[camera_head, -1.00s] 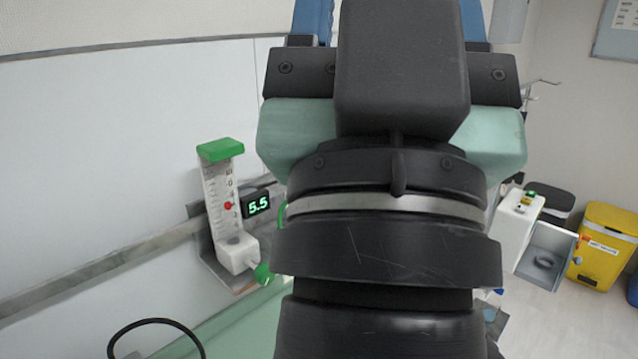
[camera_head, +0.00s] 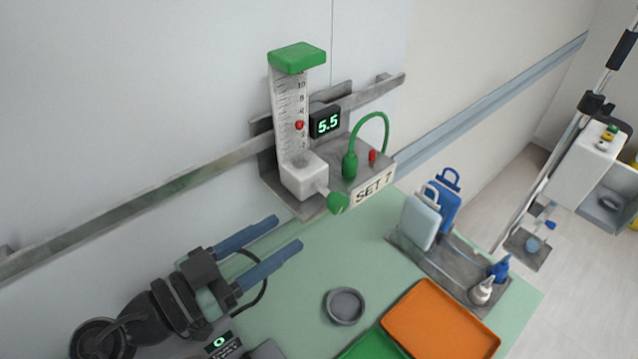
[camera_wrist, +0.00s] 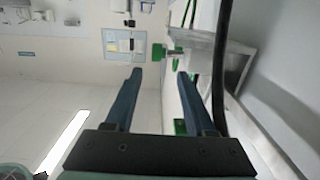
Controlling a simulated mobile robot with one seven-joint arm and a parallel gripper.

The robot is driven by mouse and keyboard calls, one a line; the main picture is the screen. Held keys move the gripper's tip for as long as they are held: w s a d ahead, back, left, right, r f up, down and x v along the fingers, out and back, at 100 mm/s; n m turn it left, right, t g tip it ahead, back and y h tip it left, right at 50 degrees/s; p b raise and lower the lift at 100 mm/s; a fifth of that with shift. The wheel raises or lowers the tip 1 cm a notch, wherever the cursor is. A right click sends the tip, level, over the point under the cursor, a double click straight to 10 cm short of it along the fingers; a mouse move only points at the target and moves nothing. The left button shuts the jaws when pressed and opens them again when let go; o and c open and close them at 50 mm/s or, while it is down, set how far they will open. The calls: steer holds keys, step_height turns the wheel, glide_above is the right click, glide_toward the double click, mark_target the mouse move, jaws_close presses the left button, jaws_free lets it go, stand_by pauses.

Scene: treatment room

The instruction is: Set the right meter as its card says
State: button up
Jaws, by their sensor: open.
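The meter (camera_head: 291,115) is a clear scaled tube with a green cap, a red ball inside and a white base, mounted on the wall rail. Its display (camera_head: 326,122) reads 5.5. Its card (camera_head: 373,190) says SET 7. The green knob (camera_head: 338,203) sticks out from the base at lower right. My gripper (camera_head: 289,232) is open and empty, its blue fingers left of and below the knob, apart from it. In the wrist view the green knob (camera_wrist: 158,52) shows just beyond and between the fingertips. Another display (camera_head: 219,342) at the bottom reads 0; its device is mostly cut off.
A green hose (camera_head: 371,125) curves beside the meter. On the green table stand a grey dish (camera_head: 346,306), an orange tray (camera_head: 443,318), a partly cut-off green tray (camera_head: 374,348) and a rack (camera_head: 430,262) with bottles. The wall rail (camera_head: 150,198) runs behind my gripper.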

mark_target(331, 205)
steer(key=p+x, duration=0.2)
steer(key=x, duration=0.3)
steer(key=p+x, duration=0.2)
steer(key=x, duration=0.4)
steer(key=shift+s+d+r, duration=0.15)
steer(key=shift+s+r, duration=0.1)
steer(key=shift+p+x, duration=0.35)
steer(key=shift+x, duration=0.4)
steer(key=shift+f, duration=0.15)
steer(key=shift+c, duration=0.3)
steer(key=shift+f, duration=0.1)
jaws_close()
